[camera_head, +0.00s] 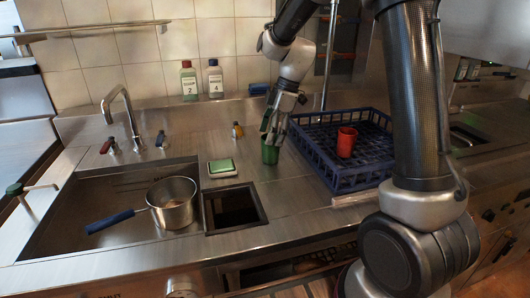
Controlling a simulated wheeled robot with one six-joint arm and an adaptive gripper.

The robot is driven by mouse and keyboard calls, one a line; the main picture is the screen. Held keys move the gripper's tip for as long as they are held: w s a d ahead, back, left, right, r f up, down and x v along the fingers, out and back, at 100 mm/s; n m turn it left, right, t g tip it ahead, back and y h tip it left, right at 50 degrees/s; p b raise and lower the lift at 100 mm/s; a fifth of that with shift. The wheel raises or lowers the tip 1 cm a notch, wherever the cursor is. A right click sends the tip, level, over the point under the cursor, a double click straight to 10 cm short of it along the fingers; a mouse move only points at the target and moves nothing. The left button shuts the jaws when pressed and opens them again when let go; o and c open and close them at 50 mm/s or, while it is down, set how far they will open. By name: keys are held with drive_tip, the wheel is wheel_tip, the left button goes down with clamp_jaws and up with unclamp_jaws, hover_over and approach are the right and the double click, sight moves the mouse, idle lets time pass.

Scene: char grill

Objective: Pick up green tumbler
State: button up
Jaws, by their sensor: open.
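The green tumbler (270,154) stands upright on the steel counter, just left of the blue crate. My gripper (274,136) points down from above and is open. Its fingers are at the tumbler's upper part and overlap it in the picture. I cannot tell from this view whether they touch it. The tumbler's rim is partly hidden by the fingers.
A blue crate (318,168) holding a red cup (346,142) stands close on the right. A square opening (234,209) and a green sponge (221,166) lie left. A saucepan (173,203) sits in the sink. Two bottles (189,81) (215,79) stand behind.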

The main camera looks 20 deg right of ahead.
sight(264, 159)
drive_tip(key=x, duration=0.5)
drive_tip(key=shift+f, duration=0.35)
drive_tip(key=shift+s, duration=0.1)
drive_tip(key=shift+c, duration=0.3)
drive_tip(key=c, duration=1.1)
